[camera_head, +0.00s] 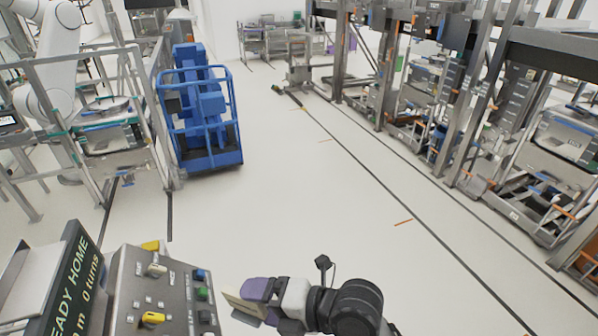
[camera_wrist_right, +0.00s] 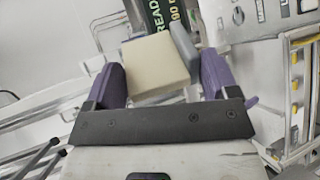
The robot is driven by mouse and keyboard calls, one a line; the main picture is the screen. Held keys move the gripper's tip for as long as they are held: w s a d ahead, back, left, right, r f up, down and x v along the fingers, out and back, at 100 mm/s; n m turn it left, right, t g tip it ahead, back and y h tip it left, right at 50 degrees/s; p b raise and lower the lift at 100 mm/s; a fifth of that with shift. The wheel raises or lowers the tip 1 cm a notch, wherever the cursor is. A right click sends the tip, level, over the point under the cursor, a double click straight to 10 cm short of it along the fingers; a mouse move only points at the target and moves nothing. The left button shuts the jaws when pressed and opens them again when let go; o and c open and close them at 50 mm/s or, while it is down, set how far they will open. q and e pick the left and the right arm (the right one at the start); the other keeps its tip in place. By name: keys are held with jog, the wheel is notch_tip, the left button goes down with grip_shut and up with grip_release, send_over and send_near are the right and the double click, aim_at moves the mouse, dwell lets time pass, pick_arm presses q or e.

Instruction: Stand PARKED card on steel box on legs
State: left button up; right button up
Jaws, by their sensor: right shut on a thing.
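My right gripper (camera_head: 254,300) is at the bottom centre of the head view, with purple fingers. It is shut on a cream card (camera_head: 238,304), seen edge-on to the right of a grey steel box (camera_head: 150,285) with knobs and buttons. In the right wrist view the card (camera_wrist_right: 155,66) is a plain cream block between the purple fingers, with a grey piece beside it. No PARKED lettering shows. The box's top faces up; its legs are out of view. Contact between card and box cannot be told. My left gripper is not in view.
A dark display with green text (camera_head: 72,275) stands left of the box. A blue caged lift (camera_head: 205,120) and a steel frame (camera_head: 90,75) stand farther left. Steel racks (camera_head: 450,100) line the right. The pale floor (camera_head: 300,190) between is clear.

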jog(key=w+d+r+m+t+h, duration=0.35)
jog(key=d+m+t+h, duration=0.2)
jog(key=d, duration=0.25)
jog(key=w+d+r+m+t+h, duration=0.35)
jog(key=d+m, duration=0.25)
jog(key=d, duration=0.3)
jog(key=s+d+f+m+t+h, duration=0.1)
jog(key=s+d+f+m+h, duration=0.2)
jog(key=d+f, duration=0.5)
jog(key=shift+s+d+f+h, duration=0.4)
jog(key=shift+s+d+h, duration=0.25)
jog(key=shift+s, duration=0.65)
jog(key=shift+a, duration=0.1)
